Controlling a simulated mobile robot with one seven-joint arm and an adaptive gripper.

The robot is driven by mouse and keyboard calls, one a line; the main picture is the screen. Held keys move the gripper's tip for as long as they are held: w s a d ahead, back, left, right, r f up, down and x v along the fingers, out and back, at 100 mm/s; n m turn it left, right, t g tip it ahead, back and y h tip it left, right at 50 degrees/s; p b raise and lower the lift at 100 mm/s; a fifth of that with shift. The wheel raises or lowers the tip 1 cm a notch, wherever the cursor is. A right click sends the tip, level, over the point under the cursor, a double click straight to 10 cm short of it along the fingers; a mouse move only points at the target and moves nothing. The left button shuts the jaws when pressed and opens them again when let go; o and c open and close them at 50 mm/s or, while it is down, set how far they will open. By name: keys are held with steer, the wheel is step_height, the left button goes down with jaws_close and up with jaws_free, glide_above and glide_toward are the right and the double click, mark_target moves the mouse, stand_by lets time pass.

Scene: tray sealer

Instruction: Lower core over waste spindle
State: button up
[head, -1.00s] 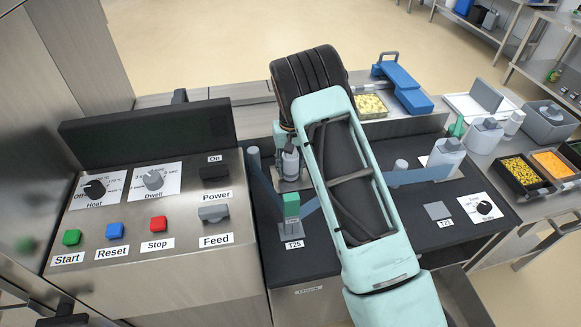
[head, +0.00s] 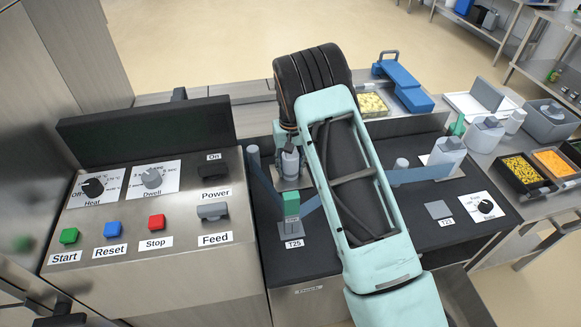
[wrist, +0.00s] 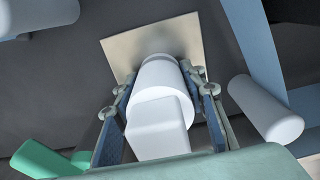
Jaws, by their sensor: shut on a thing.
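My gripper (wrist: 166,112) is shut on the core (wrist: 160,125), a pale cylinder with a squared block at its near end. Its two blue-padded fingers lie on either side of the core in the wrist view. In the head view the core (head: 290,163) shows grey below my wrist, above a square light plate (head: 292,183). The same plate (wrist: 122,52) lies behind the core in the wrist view. The waste spindle is hidden behind the core, so I cannot tell how far down over it the core sits.
A pale roller (wrist: 265,110) and blue film (wrist: 252,40) are close on the right in the wrist view. A green-topped post (head: 291,204) stands in front of the plate. A grey post (head: 254,160) is left of it. The control panel (head: 150,215) fills the left.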

steer(key=o, duration=1.3)
steer(key=shift+c, duration=0.2)
steer(key=c, duration=0.3)
steer(key=shift+r, duration=0.15)
steer(key=shift+r+p, duration=1.65)
steer(key=shift+r, duration=1.7)
